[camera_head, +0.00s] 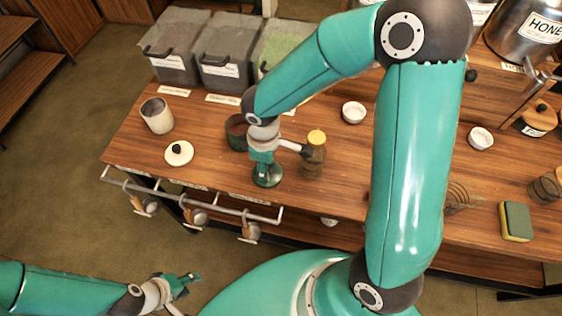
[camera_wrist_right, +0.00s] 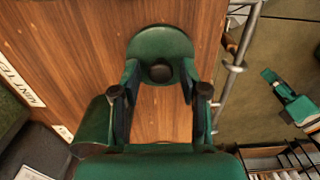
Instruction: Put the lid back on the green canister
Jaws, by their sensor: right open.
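The green lid (camera_head: 268,181) with its dark knob lies on the wooden counter near the front edge. It also shows in the right wrist view (camera_wrist_right: 160,43). My right gripper (camera_head: 264,163) is above the lid, pointing down. In the wrist view its open fingers (camera_wrist_right: 160,76) are on either side of the lid's knob; I cannot tell whether they touch it. The green canister (camera_head: 236,138) stands open just behind and left of this gripper, partly hidden by it. It also shows in the wrist view (camera_wrist_right: 94,128). My left gripper (camera_head: 184,284) is over the floor, away from the counter.
A jar with a yellow lid (camera_head: 316,152) stands close right of my right gripper. An open cream canister (camera_head: 157,116) and its cream lid (camera_head: 179,153) are to the left. Grey bins (camera_head: 172,70) stand behind. A rail (camera_head: 200,196) with hanging utensils runs along the front edge.

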